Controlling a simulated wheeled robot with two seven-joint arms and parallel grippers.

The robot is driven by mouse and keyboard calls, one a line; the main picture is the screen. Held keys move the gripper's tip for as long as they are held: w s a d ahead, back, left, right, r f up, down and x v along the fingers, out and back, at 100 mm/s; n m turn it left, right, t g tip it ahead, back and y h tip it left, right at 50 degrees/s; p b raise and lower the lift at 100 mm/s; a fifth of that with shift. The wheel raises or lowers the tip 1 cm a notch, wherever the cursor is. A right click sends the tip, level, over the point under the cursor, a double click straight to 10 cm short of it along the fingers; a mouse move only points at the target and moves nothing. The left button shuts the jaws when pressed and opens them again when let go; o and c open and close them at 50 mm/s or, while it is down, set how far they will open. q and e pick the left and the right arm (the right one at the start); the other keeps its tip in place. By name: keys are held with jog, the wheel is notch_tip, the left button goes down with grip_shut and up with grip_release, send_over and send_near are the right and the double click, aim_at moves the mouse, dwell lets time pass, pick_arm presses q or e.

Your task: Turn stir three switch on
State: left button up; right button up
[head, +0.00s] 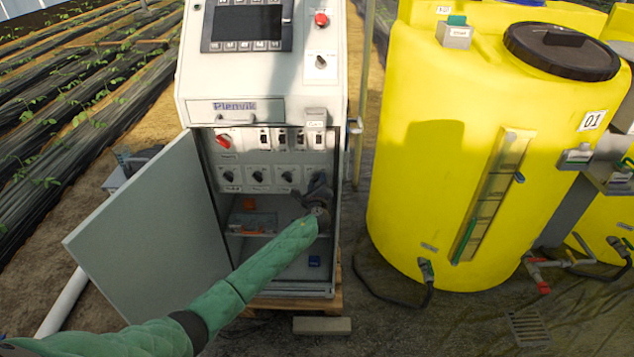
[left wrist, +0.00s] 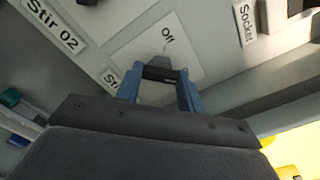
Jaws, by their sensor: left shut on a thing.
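My left gripper (head: 318,190) reaches into the open control cabinet (head: 335,70) at the right end of the lower row of rotary switches. In the left wrist view its two blue fingers (left wrist: 162,80) are shut on a dark switch knob (left wrist: 160,73). The knob sits on a white plate (left wrist: 135,52) with "Off" printed just beyond it. The label by this plate (left wrist: 110,78) shows only "Sti"; the rest is hidden by the gripper. The neighbouring label (left wrist: 55,20) reads "Stir 02". In the head view the gripper hides the held knob. My right gripper is out of view.
The cabinet door (head: 150,235) stands open to the left. Other rotary switches (head: 258,175) lie left of the gripper, with a red knob (head: 223,141) and breakers (head: 281,138) above. A yellow tank (head: 420,150) stands close on the right. A "Socket" label (left wrist: 244,22) is nearby.

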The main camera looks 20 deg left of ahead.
pick_arm(q)
jog(key=shift+s+d+f, duration=0.1)
jog(key=shift+f, duration=0.05)
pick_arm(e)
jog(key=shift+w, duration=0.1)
pick_arm(q)
jog(key=o, duration=1)
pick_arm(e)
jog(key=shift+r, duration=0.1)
pick_arm(q)
jog(key=shift+s, duration=0.2)
jog(key=b+v, duration=0.1)
jog(key=v, duration=0.6)
jog(key=shift+b, duration=0.35)
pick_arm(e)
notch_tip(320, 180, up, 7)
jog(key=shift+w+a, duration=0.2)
pick_arm(q)
jog(key=shift+s+d, duration=0.1)
jog(key=shift+s, duration=0.05)
